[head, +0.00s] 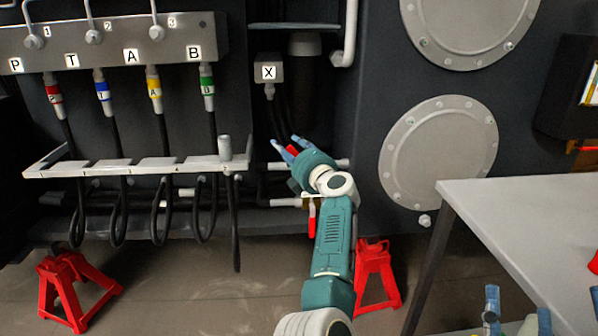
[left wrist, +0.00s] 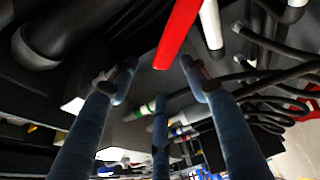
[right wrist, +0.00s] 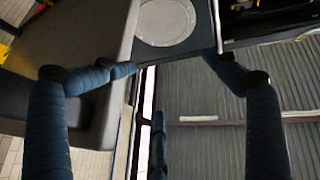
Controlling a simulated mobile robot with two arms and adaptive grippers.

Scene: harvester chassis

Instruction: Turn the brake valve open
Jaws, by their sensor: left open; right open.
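A red lever (head: 292,149) shows between the fingertips of my left gripper (head: 283,146), in front of the dark chassis wall and below the box marked X. In the left wrist view the red lever (left wrist: 178,35) lies across the space ahead of the open left fingers (left wrist: 158,72); contact cannot be told. A second red handle (head: 312,220) hangs by a brass-coloured fitting, partly hidden by my left arm. No label shows which is the brake valve. My right gripper (head: 518,312) is open and empty by the grey table, also in its wrist view (right wrist: 175,72).
The X box (head: 269,70) has dark hoses running down near my left fingers. A hose rack (head: 140,168) stands to the left. A grey table (head: 530,215) fills the right side. Red jack stands (head: 372,275) are on the floor.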

